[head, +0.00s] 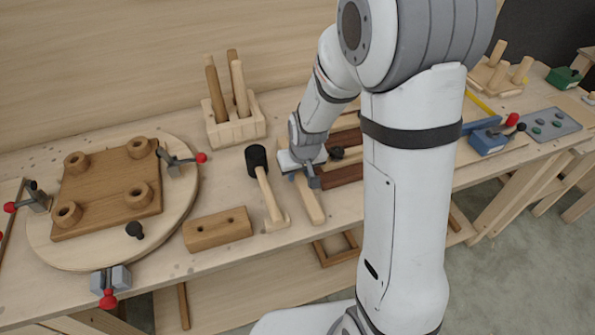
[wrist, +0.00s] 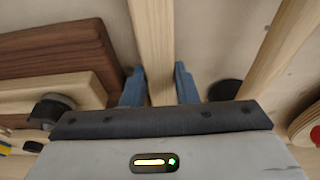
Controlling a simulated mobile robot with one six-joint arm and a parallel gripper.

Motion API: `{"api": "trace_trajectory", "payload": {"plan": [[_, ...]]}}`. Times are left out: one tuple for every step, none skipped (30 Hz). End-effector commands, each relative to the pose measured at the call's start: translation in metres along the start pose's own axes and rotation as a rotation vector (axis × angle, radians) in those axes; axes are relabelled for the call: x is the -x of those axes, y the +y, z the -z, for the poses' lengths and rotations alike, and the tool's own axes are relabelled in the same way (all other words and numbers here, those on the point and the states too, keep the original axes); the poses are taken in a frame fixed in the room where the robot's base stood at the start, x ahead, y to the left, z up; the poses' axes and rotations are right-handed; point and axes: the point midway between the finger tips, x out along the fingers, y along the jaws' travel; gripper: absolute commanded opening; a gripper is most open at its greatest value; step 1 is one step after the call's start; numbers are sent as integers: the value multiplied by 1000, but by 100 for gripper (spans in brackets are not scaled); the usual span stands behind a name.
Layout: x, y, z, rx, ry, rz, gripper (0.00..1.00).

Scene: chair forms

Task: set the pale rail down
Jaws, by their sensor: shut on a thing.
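The pale rail (head: 311,203) is a long light-wood bar at the middle of the bench, pointing toward the front edge. My gripper (head: 306,178) is over its far part, and its fingers stand on either side of the bar. In the wrist view the pale rail (wrist: 153,45) runs up between the two blue-grey fingertips of my gripper (wrist: 160,85), which is shut on it. The rail lies low over the bench top; I cannot tell whether it touches. Its far end is hidden by my gripper and arm.
A black-headed mallet (head: 268,192) lies just left of the rail. Dark brown boards (head: 342,175) lie close on the right. A drilled wooden block (head: 217,230) and a round board with a seat (head: 108,187) are further left. The front edge (head: 250,244) is near.

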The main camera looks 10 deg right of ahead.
Motion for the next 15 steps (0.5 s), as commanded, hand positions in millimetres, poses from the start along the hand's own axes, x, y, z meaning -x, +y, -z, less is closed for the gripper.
{"api": "trace_trajectory", "payload": {"plan": [[-3, 0, -1, 0, 0, 0, 0], [-2, 0, -1, 0, 0, 0, 28], [-2, 0, 0, -1, 0, 0, 32], [-2, 0, 0, -1, 0, 0, 34], [-2, 0, 0, -1, 0, 0, 37], [-2, 0, 0, -1, 0, 0, 40], [-2, 0, 0, -1, 0, 0, 42], [-2, 0, 0, -1, 0, 0, 45], [-2, 0, 0, -1, 0, 0, 48], [-2, 0, -1, -1, -1, 0, 48], [-2, 0, 0, -1, 0, 0, 48], [-2, 0, 0, -1, -1, 0, 48], [-2, 1, -1, -1, -1, 0, 48], [-2, 1, -1, -1, -1, 0, 48], [-2, 1, 0, -1, 0, 0, 48]]}}
